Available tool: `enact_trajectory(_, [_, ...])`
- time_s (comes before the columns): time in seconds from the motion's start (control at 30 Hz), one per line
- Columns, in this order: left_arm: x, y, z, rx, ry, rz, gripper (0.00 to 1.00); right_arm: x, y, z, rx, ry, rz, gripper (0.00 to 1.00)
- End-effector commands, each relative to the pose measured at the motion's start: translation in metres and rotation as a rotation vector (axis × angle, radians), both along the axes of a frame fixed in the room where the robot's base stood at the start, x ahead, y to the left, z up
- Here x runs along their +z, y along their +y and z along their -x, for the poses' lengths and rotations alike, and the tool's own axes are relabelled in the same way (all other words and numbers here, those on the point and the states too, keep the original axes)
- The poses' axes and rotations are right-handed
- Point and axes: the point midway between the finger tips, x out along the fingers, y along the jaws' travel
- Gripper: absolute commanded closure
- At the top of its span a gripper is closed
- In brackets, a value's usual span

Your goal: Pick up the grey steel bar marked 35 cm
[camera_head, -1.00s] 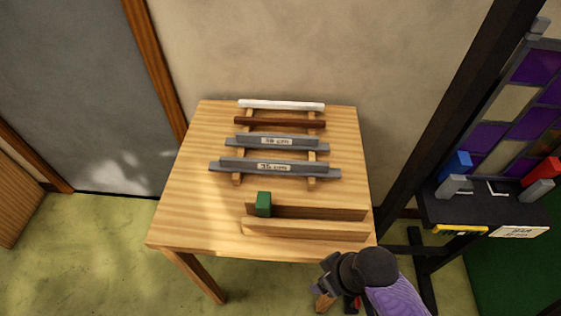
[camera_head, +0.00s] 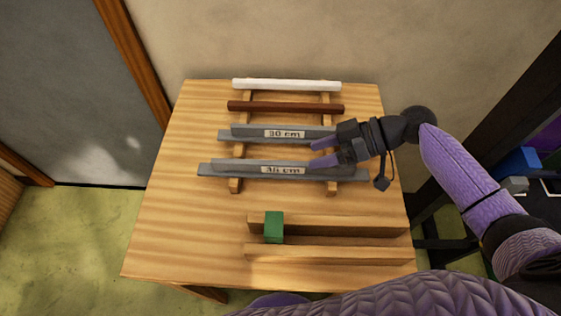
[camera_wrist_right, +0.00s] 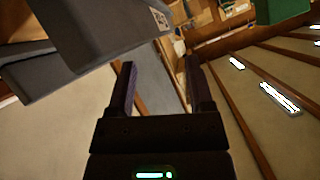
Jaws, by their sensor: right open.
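The grey steel bar marked 35 cm (camera_head: 235,168) lies across two wooden rails on the table, the nearest bar of the row. Its label faces up. My right gripper (camera_head: 317,153) is open and empty, reaching in from the right. Its purple fingertips overlap the right part of this bar in the head view, just right of the label; I cannot tell whether they touch it. In the right wrist view a grey bar with part of a label (camera_wrist_right: 100,30) is at upper left, outside the open fingers (camera_wrist_right: 160,66). My left gripper is not in view.
Behind it on the rails lie a grey bar marked 30 cm (camera_head: 245,133), a brown bar (camera_head: 285,107) and a white bar (camera_head: 285,85). A wooden channel (camera_head: 340,253) with a green block (camera_head: 274,227) stands in front. The table's left side (camera_head: 165,220) is clear.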

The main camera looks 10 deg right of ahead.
Motion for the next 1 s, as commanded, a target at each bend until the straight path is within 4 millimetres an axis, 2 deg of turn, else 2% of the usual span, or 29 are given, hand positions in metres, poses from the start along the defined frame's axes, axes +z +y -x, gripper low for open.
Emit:
enact_trajectory(0.3, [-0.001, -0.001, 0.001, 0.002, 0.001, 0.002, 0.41, -0.025, 0.049, -0.012, 0.0, 0.001, -0.002, 0.33])
enact_trajectory(0.57, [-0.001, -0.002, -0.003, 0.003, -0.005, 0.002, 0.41, -0.029, 0.054, -0.013, 0.0, 0.002, 0.002, 0.33])
enact_trajectory(0.9, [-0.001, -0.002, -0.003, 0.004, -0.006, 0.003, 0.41, -0.029, 0.054, -0.013, -0.001, 0.001, 0.002, 1.0])
enact_trajectory(1.0, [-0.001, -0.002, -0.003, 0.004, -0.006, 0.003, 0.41, -0.029, 0.054, -0.013, -0.001, 0.001, 0.002, 1.0])
